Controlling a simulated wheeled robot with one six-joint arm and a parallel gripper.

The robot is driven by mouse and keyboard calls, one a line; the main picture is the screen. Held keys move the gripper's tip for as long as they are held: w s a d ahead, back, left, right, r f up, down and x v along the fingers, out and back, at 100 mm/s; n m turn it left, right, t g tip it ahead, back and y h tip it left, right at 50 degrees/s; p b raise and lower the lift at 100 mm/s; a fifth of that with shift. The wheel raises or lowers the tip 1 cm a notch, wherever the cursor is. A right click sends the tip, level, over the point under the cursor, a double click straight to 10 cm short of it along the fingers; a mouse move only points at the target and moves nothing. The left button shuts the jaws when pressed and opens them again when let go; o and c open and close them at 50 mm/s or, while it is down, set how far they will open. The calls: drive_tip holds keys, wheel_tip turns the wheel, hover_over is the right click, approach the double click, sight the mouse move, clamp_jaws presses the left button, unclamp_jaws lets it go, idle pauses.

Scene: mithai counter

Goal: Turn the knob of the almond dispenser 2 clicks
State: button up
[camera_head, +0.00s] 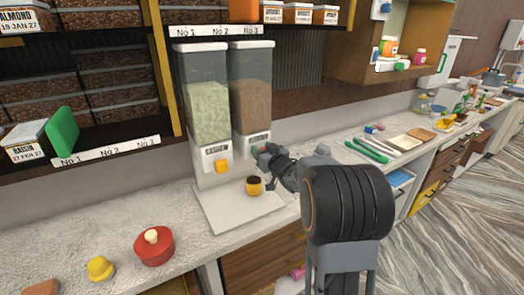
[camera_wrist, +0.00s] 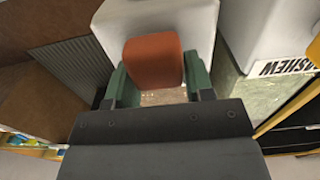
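The almond dispenser (camera_head: 251,95) is the right one of a pair, a clear hopper of brown contents on a white body. Its label is partly legible. The cashew dispenser (camera_head: 207,108), with pale green contents and a yellow knob (camera_head: 221,166), stands directly left. My gripper (camera_head: 266,158) is at the front of the right dispenser and hides its knob in the head view. In the wrist view, an orange-red knob (camera_wrist: 154,61) sits between the green fingertips of my gripper (camera_wrist: 158,80). No clear gap shows on either side, so it looks shut on the knob.
A small yellow-and-dark pot (camera_head: 254,186) stands on the white dispenser base (camera_head: 240,210), below my gripper. A red lidded pot (camera_head: 154,247) and a yellow piece (camera_head: 100,269) are on the counter at left. Green-handled tools (camera_head: 366,150) lie to the right.

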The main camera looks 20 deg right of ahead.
drive_tip(key=c, duration=0.5)
drive_tip(key=shift+o, duration=0.2)
drive_tip(key=shift+r+m, duration=0.1)
drive_tip(key=shift+m, duration=0.3)
drive_tip(key=m+p, duration=0.2)
drive_tip(key=shift+d+m, duration=0.3)
drive_tip(key=shift+m, duration=0.1)
drive_tip(key=m, duration=0.1)
drive_tip(key=m+p, duration=0.2)
drive_tip(key=shift+d+m, duration=0.25)
drive_tip(key=shift+m, duration=0.15)
drive_tip(key=m, duration=0.1)
drive_tip(key=m+p, duration=0.1)
drive_tip(key=m, duration=0.1)
drive_tip(key=f+m+p, duration=0.1)
drive_tip(key=m, duration=0.1)
drive_tip(key=shift+w+d, duration=0.1)
drive_tip(key=shift+d, duration=0.2)
drive_tip(key=m, duration=0.2)
drive_tip(key=m+p, duration=0.1)
drive_tip(key=m, duration=0.2)
drive_tip(key=shift+d+f+p, duration=0.1)
drive_tip(key=shift+f+p, duration=0.2)
drive_tip(key=shift+f, duration=0.1)
drive_tip(key=shift+m, duration=0.3)
